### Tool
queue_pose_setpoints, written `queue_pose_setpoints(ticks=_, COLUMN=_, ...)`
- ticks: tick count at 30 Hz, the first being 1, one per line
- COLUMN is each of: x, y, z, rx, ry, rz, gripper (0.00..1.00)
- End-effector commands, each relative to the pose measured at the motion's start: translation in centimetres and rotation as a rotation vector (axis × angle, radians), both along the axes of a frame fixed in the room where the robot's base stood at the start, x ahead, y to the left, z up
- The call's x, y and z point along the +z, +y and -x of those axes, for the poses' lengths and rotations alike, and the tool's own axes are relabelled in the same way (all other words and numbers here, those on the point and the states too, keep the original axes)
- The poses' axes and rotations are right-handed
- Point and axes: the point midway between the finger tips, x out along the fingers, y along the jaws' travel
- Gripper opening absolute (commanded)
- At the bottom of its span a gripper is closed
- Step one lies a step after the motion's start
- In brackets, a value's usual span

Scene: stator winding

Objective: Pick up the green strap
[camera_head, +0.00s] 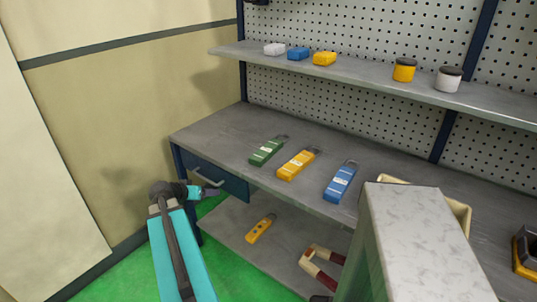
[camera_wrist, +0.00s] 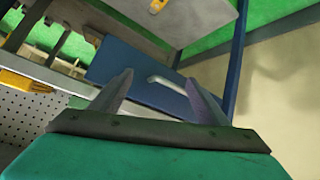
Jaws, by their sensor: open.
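The green strap (camera_head: 265,151) lies flat on the grey workbench top (camera_head: 222,135), leftmost in a row with a yellow strap (camera_head: 297,165) and a blue strap (camera_head: 340,183). My gripper (camera_head: 209,191) is in front of the bench's left end, below the top and near the blue drawer (camera_head: 218,177). In the wrist view my gripper (camera_wrist: 160,86) is open with nothing between its fingers, and the drawer front with its pale handle lies beyond them. I cannot make out the green strap in the wrist view.
A lower shelf holds a yellow tool (camera_head: 261,228) and a red-and-cream U-shaped object (camera_head: 321,267). The upper shelf (camera_head: 375,77) carries small boxes and two jars. A pale block (camera_head: 420,235) hides part of the bench at right. Bench space left of the green strap is clear.

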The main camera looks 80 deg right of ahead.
Motion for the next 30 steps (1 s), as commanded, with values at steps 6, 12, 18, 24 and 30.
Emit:
queue_pose_setpoints(ticks=6, x=6.5, y=-5.7, z=7.1, rx=-0.149, ry=-0.065, rz=0.168, gripper=0.69)
queue_pose_setpoints(ticks=12, x=11.3, y=-8.7, z=12.6, rx=-0.248, ry=-0.103, rz=0.29, gripper=0.69)
queue_pose_setpoints(ticks=18, x=13.9, y=-9.9, z=15.5, rx=-0.294, ry=-0.119, rz=0.353, gripper=0.69)
queue_pose_setpoints(ticks=24, x=14.2, y=-10.0, z=15.9, rx=-0.301, ry=-0.122, rz=0.361, gripper=0.69)
queue_pose_setpoints(ticks=30, x=14.2, y=-10.0, z=15.9, rx=-0.301, ry=-0.121, rz=0.36, gripper=0.69)
